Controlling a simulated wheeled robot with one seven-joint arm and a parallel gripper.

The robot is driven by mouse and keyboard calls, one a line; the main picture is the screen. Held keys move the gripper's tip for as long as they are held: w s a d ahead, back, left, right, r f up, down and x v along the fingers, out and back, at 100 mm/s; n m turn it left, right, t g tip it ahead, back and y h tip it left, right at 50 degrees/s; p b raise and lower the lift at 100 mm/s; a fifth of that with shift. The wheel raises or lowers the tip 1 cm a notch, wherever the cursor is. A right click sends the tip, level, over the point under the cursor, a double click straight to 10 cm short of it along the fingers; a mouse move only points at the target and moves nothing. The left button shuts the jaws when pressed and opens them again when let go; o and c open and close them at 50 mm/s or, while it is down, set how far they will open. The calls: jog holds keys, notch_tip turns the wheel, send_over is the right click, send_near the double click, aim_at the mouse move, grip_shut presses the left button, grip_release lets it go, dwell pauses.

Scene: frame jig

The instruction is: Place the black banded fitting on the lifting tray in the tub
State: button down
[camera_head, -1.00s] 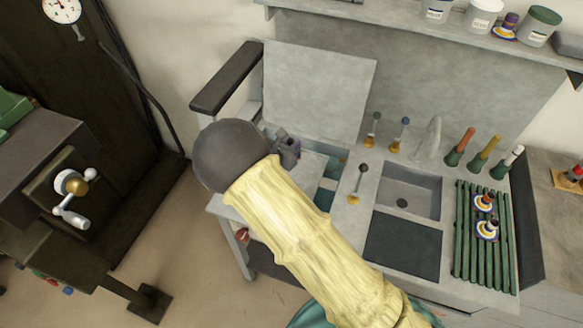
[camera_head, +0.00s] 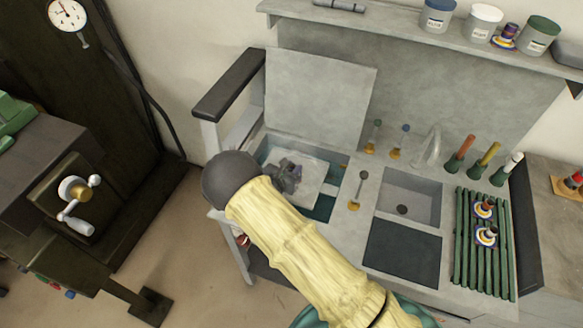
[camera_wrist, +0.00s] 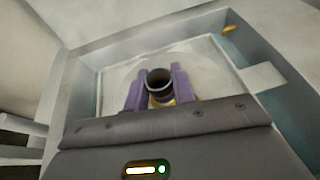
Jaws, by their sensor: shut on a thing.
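My gripper (camera_head: 288,178) is over the tub (camera_head: 322,208) in the head view, with my arm hiding part of it. In the wrist view, its two purple fingers (camera_wrist: 159,90) are shut on the black banded fitting (camera_wrist: 160,78). The fitting shows an open dark round end and a yellowish band lower down. The pale lifting tray (camera_head: 312,172) lies inside the blue-walled tub. It also fills the area behind the fitting in the wrist view (camera_wrist: 207,65). I cannot tell whether the fitting touches the tray.
A raised grey lid (camera_head: 320,100) stands behind the tub, with a black armrest-like bar (camera_head: 230,85) at its left. Several upright handled tools, a sink (camera_head: 410,195) and a green slatted rack (camera_head: 485,255) with two banded fittings are to the right.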

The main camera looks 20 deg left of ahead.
jog(key=shift+f, duration=0.15)
jog(key=shift+f, duration=0.1)
jog(key=shift+f, duration=0.1)
jog(key=c, duration=1.2)
grip_release()
jog(key=shift+o, duration=0.2)
jog(key=shift+w+r, duration=0.1)
jog(key=shift+r, duration=0.1)
jog(key=b+v, duration=0.1)
jog(key=v, duration=1.1)
jog(key=shift+b, duration=0.35)
